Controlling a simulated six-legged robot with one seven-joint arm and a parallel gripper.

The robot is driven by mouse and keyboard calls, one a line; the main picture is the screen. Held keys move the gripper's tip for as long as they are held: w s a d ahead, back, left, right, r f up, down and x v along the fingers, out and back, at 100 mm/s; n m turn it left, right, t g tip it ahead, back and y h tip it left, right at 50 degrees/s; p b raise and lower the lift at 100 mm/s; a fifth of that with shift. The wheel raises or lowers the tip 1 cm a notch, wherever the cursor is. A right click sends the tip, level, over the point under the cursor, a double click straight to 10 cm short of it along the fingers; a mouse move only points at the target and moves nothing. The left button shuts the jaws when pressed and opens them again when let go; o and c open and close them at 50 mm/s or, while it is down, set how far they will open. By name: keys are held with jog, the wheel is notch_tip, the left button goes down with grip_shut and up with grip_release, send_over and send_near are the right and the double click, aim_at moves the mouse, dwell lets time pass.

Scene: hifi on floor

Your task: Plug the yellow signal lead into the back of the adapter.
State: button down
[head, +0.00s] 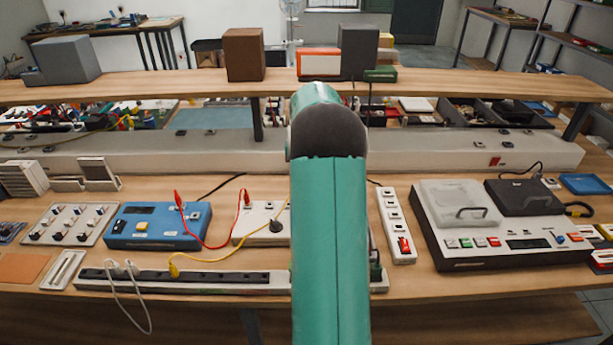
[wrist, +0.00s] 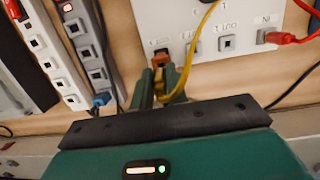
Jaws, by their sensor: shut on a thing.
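The adapter (wrist: 255,22) is a pale box with a row of sockets along its back edge; part of it shows in the head view (head: 255,212), left of my arm. My gripper (wrist: 161,82) has its two green fingers shut on the orange plug (wrist: 161,61) of the yellow lead (wrist: 185,60). The plug points at the leftmost dark socket in the wrist view and meets or nearly meets it; I cannot tell whether it is inside. My arm hides the gripper in the head view.
A red plug (wrist: 283,38) sits at the adapter's right socket in the wrist view. Power strips (wrist: 50,57) with a blue plug (wrist: 101,99) nearby stand left of the gripper. A blue meter (head: 158,226) and a tape-deck-like unit (head: 470,245) flank the area.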

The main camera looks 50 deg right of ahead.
jog(key=shift+s+f, duration=0.1)
jog(key=shift+f, duration=0.95)
dwell(3.0)
jog(key=c, duration=1.3)
grip_release()
notch_tip(320, 180, up, 19)
jog(key=w+d, duration=0.1)
jog(key=w, duration=0.1)
jog(key=shift+d+f, duration=0.15)
jog(key=shift+d, duration=0.15)
jog(key=shift+w, duration=0.1)
